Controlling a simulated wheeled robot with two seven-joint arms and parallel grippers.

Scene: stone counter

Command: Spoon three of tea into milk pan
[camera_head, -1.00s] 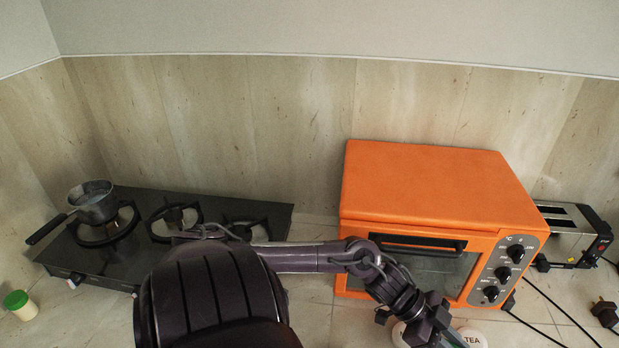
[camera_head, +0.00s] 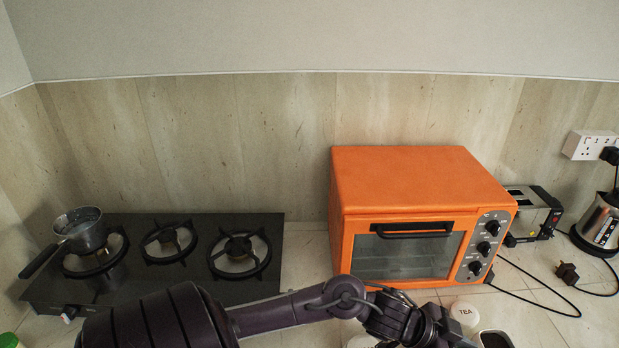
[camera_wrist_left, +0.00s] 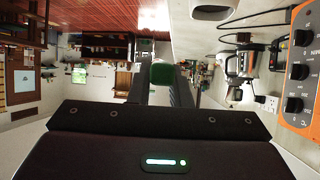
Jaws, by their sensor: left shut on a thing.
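The metal milk pan (camera_head: 82,232) sits on the left burner of the hob, its dark handle pointing toward the front left. A white round lid marked TEA (camera_head: 465,312) lies on the counter in front of the orange oven. An open pot with dark contents (camera_head: 495,340) shows beside it at the bottom edge. My left gripper (camera_head: 448,338) is low beside the TEA lid, partly cut off. In the left wrist view its fingers (camera_wrist_left: 164,82) are close around something I cannot make out, with a green patch between them. No spoon can be made out. My right gripper is not in view.
The orange oven (camera_head: 415,180) stands behind my left forearm. A black hob (camera_head: 205,283) is at left. A toaster (camera_head: 530,212), kettle (camera_head: 601,222), plug (camera_head: 567,272) and black cables are at right. Another white round top (camera_head: 362,341) is at the bottom edge.

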